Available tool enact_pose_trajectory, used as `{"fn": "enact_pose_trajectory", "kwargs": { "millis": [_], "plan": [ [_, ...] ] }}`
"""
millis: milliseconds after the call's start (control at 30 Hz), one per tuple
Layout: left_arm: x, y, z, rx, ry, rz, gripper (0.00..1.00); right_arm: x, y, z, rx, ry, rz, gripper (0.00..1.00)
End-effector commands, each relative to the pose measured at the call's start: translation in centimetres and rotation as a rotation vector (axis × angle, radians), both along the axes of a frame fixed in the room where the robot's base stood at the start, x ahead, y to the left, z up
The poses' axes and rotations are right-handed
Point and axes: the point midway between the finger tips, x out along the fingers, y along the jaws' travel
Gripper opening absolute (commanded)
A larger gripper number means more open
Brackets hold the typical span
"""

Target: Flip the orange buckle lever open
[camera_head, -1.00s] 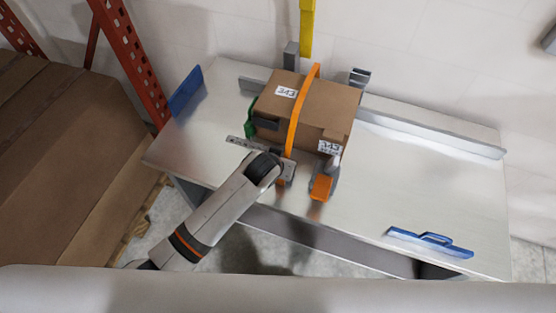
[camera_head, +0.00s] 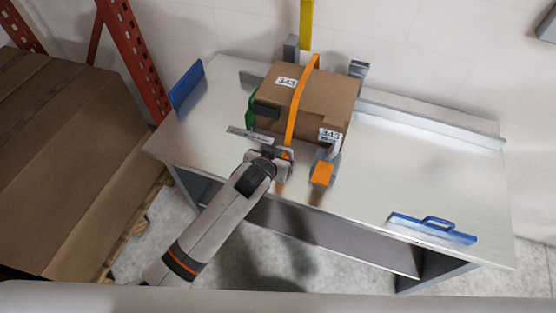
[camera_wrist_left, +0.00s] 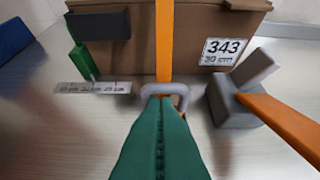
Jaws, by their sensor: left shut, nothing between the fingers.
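An orange lever (camera_head: 322,173) sits on a grey buckle block at the front of the cardboard box (camera_head: 322,100). In the left wrist view the lever (camera_wrist_left: 285,128) slants from the grey block (camera_wrist_left: 232,102) toward the lower right. An orange strap (camera_head: 298,95) runs over the box and down its front to a grey loop (camera_wrist_left: 178,92). My left gripper (camera_head: 282,160) is at the strap's lower end, left of the lever and apart from it. Its green fingers (camera_wrist_left: 161,108) are shut and empty, in front of the loop. My right gripper is not in view.
The box stands on a metal table (camera_head: 420,165). A small printed plate (camera_head: 252,136) lies left of the strap. The table's right half is mostly clear.

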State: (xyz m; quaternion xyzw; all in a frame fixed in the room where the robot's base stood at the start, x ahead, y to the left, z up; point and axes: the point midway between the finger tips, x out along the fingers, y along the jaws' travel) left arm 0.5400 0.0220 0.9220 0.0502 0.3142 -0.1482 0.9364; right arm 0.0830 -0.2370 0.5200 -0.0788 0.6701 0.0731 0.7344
Motion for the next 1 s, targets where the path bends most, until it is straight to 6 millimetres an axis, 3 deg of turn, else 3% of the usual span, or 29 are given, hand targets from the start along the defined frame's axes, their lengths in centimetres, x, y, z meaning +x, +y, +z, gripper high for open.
{"fn": "enact_pose_trajectory", "kwargs": {
  "millis": [33,500,567,833,1000],
  "plan": [
    [-0.3,0.2,-1.0,-0.012,-0.031,0.001,0.00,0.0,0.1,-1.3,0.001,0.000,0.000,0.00],
    [-3.9,1.4,-3.3,-0.143,-0.433,0.003,0.00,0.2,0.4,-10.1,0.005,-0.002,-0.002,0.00],
    [-3.9,1.5,-2.2,-0.144,-0.443,0.001,0.00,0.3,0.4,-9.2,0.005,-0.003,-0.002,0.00],
    [-3.6,1.5,-1.6,-0.143,-0.441,0.000,0.00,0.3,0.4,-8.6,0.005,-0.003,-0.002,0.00],
    [-2.7,1.7,0.2,-0.143,-0.442,0.002,0.00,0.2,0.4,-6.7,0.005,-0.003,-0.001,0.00]
  ]
}}
